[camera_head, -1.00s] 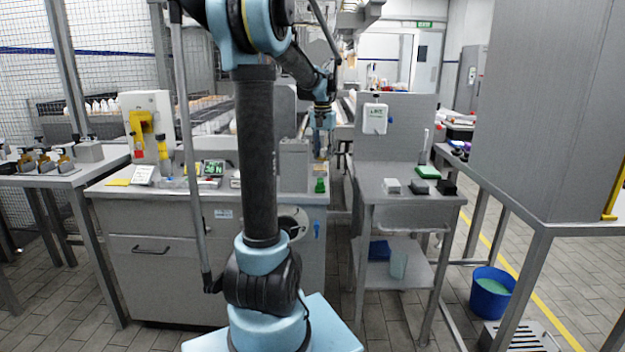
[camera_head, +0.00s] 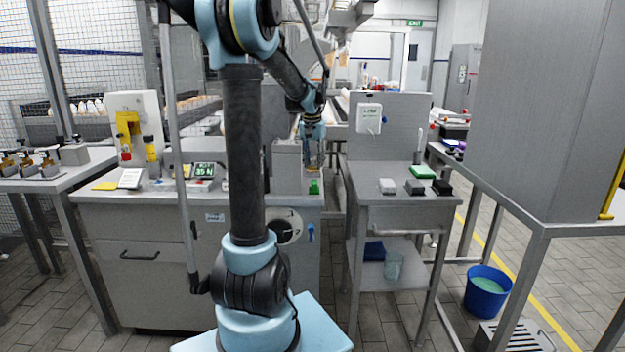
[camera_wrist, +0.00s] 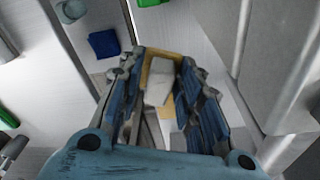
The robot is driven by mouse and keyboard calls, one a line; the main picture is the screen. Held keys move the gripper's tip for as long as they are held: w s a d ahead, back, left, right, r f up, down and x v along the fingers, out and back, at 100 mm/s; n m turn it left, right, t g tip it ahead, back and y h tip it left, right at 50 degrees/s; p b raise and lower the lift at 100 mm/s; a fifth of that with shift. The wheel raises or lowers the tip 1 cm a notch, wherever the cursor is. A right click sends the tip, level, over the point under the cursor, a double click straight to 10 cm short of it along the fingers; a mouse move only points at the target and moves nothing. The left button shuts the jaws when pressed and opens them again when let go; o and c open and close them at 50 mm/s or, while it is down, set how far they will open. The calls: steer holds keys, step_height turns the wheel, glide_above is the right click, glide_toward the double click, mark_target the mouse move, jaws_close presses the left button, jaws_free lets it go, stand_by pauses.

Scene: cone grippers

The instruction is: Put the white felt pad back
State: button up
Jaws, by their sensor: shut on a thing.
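My gripper (camera_head: 313,163) hangs between the left counter and the side table, above their tops. In the wrist view my gripper (camera_wrist: 165,95) has its blue-and-grey fingers closed around a whitish piece, which I take for the white felt pad (camera_wrist: 157,83). Tan material shows beside and behind it; I cannot tell whether that belongs to the pad. The fingers hide part of the piece. In the head view only a small yellowish bit shows at the fingertips. A separate white block (camera_head: 388,186) lies on the side table.
The side table (camera_head: 385,212) also bears a grey block (camera_head: 414,187), a black block (camera_head: 442,187) and a green pad (camera_head: 423,172). A blue bucket (camera_head: 487,291) stands on the floor at right.

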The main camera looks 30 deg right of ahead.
mark_target(313, 159)
steer(key=shift+f, duration=3)
steer(key=o, duration=0.9)
steer(key=shift+o, duration=0.2)
steer(key=r, duration=0.4)
steer(key=a+r, duration=0.1)
steer(key=r, duration=0.3)
steer(key=s+r, duration=0.1)
steer(key=r, duration=0.3)
steer(key=shift+a, duration=0.15)
